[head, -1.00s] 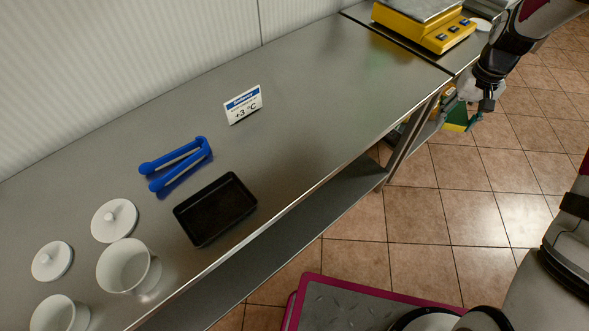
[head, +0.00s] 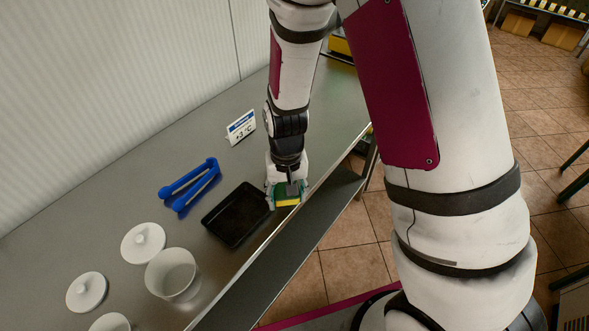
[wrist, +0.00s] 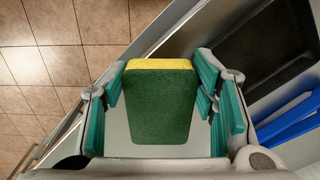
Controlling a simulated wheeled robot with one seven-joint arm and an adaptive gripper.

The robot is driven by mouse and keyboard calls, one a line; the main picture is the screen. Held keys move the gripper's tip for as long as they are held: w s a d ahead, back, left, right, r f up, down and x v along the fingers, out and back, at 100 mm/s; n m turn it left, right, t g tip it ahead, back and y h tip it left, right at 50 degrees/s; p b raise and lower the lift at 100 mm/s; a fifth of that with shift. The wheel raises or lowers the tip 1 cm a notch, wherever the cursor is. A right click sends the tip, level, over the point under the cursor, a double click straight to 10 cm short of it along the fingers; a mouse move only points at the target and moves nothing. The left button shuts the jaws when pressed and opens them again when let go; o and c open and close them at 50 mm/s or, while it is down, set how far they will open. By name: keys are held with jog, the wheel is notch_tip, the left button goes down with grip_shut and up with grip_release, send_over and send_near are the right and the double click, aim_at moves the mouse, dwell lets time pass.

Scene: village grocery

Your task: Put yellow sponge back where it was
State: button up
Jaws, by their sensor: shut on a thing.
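The yellow sponge (head: 287,201) has a dark green scouring side. In the head view it is at my gripper (head: 287,190), over the counter's front edge strip, just right of the black tray (head: 236,214). In the wrist view the sponge (wrist: 160,100) shows its green face and a yellow top edge. My gripper (wrist: 162,105) is shut on it, with teal finger pads at its left and right sides. I cannot tell whether the sponge touches the counter.
Blue tongs (head: 190,186) lie left of the tray. A price sign (head: 241,127) stands behind. A lower shelf (head: 300,240) runs under the counter (head: 340,108). My arm hides much of the right side.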

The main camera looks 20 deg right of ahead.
jog(key=shift+s+a+f, duration=0.2)
jog(key=shift+s, duration=0.35)
jog(key=shift+s+a+f, duration=0.15)
jog(key=shift+s+a, duration=0.05)
jog(key=shift+s, duration=0.3)
jog(key=w+d, duration=0.2)
jog(key=w, duration=0.2)
jog(key=w+d+f, duration=0.1)
jog(key=w+d, duration=0.2)
jog(key=w, duration=0.1)
jog(key=w+d, duration=0.2)
jog(key=w, duration=0.2)
jog(key=shift+w+d+f, duration=0.2)
jog(key=shift+w+d, duration=0.05)
jog(key=shift+w, duration=0.1)
jog(key=shift+w+d+f+p, duration=0.15)
jog(key=shift+f+p, duration=0.2)
jog(key=shift+f, duration=0.55)
jog(key=shift+w+d+f+p, duration=0.15)
jog(key=shift+f+p, duration=0.15)
jog(key=shift+f, duration=0.6)
jog(key=shift+a+f, duration=0.1)
jog(key=o, duration=0.5)
jog(key=shift+o, duration=1.4)
